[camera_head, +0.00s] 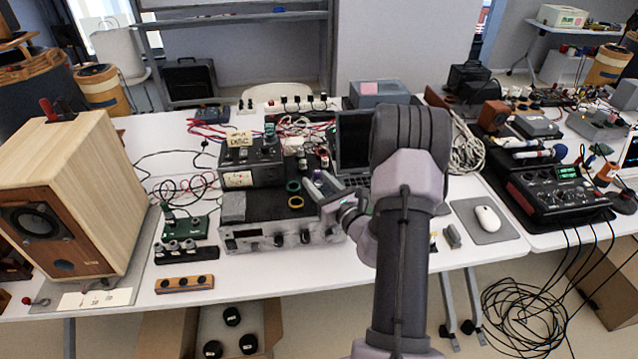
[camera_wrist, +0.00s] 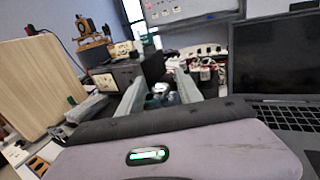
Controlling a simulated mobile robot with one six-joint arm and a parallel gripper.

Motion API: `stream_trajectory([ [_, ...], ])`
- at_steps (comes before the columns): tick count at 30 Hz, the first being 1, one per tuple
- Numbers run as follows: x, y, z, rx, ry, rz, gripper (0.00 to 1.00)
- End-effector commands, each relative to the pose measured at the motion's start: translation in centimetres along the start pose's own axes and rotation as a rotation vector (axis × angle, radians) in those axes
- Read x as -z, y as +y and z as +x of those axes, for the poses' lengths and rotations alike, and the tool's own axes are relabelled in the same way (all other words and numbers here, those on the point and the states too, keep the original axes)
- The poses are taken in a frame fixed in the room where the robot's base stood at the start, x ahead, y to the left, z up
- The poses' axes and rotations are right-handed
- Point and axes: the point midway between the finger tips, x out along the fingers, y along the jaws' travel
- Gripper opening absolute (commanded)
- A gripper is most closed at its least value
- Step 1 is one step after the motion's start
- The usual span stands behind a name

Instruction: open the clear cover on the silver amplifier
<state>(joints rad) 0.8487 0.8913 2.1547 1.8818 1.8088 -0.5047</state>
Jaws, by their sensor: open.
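The silver amplifier (camera_head: 268,243) sits near the front edge of the white table, with knobs along its front face. A grey block, a green ring and a yellow ring lie on its top. I cannot clearly make out the clear cover in either view. My gripper (camera_head: 318,186) is over the right part of the amplifier, open, with nothing seen held between its fingers. In the wrist view my gripper (camera_wrist: 160,88) shows two grey fingers spread apart, with small shiny round parts beyond them. My wrist hides most of the amplifier there.
A wooden speaker (camera_head: 85,190) stands at the left. A black meter unit (camera_head: 250,165) is behind the amplifier. A laptop (camera_head: 354,140) stands behind my arm, and its dark screen fills the right of the wrist view. A mouse (camera_head: 487,218) lies on a grey pad at the right.

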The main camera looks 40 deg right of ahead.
Motion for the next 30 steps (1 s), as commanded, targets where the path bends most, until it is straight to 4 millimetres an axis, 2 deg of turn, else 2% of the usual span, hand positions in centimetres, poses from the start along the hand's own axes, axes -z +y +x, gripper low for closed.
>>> stream_trajectory([
  [5,-0.01,0.00,-0.02,0.000,0.000,0.000,0.40],
  [11,0.00,0.00,-0.04,0.000,0.000,0.000,0.01],
  [30,0.02,0.01,-0.06,-0.001,0.001,-0.001,0.00],
])
